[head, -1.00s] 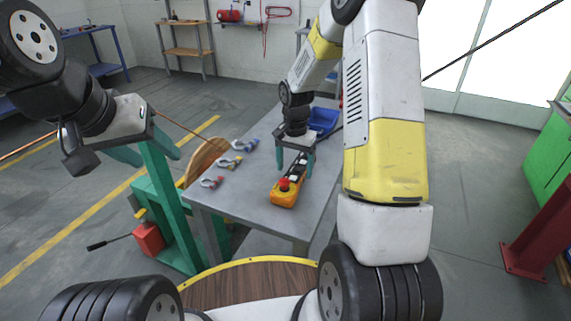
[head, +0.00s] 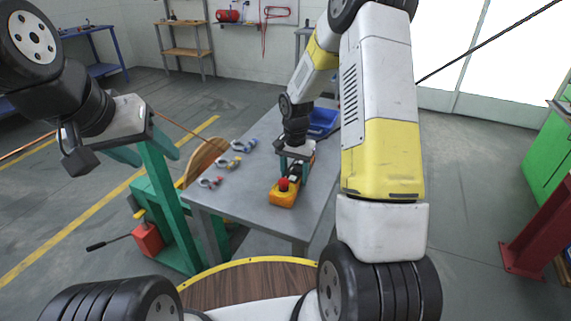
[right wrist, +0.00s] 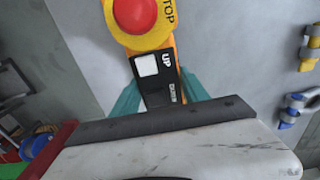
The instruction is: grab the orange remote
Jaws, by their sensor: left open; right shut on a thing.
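The orange remote (head: 284,198) lies on the grey table near its front edge. It has a red stop button (right wrist: 137,12) on a yellow ring and black keys marked UP and DOWN (right wrist: 158,80). My right gripper (head: 292,172) is over the far part of the remote. In the right wrist view its teal fingers (right wrist: 160,92) stand on both sides of the key part, shut on it. The remote's far end is hidden by the gripper. My left gripper (head: 142,150) is open and empty, off to the left of the table.
Several shackles with coloured pins (head: 229,162) lie along the table's left side. A blue bin (head: 322,121) stands at the table's back, behind my right gripper. A green stand with a red block (head: 148,240) is left of the table (head: 250,205).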

